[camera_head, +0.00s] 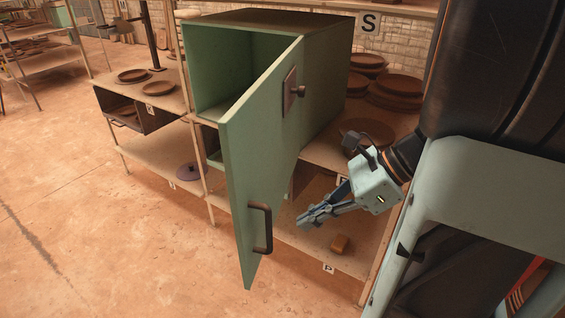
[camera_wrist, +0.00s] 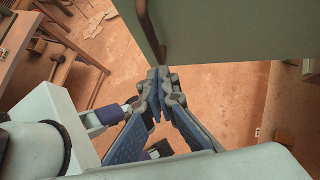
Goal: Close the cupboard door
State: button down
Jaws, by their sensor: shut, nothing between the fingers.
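The green cupboard (camera_head: 325,62) stands on a shelf unit in the head view, its front open.
Stacked brown plates (camera_head: 395,92) sit on the shelf right of the cupboard. A small orange-brown block (camera_head: 340,243) lies on the lower board below my gripper. A shelf unit with plates (camera_head: 132,76) stands to the left. The floor (camera_head: 110,240) in front is clear.

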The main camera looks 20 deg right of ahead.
jog(key=shift+w+a+f, duration=0.1)
jog(key=shift+w+a, duration=0.2)
jog(key=shift+a, duration=0.35)
jog(key=shift+w+a+f, duration=0.1)
jog(key=shift+w+a, duration=0.2)
jog(key=shift+a, duration=0.4)
jog(key=shift+w+a+f, duration=0.1)
jog(key=shift+w+a, duration=0.2)
jog(key=shift+a, duration=0.35)
jog(key=shift+a+r, duration=0.1)
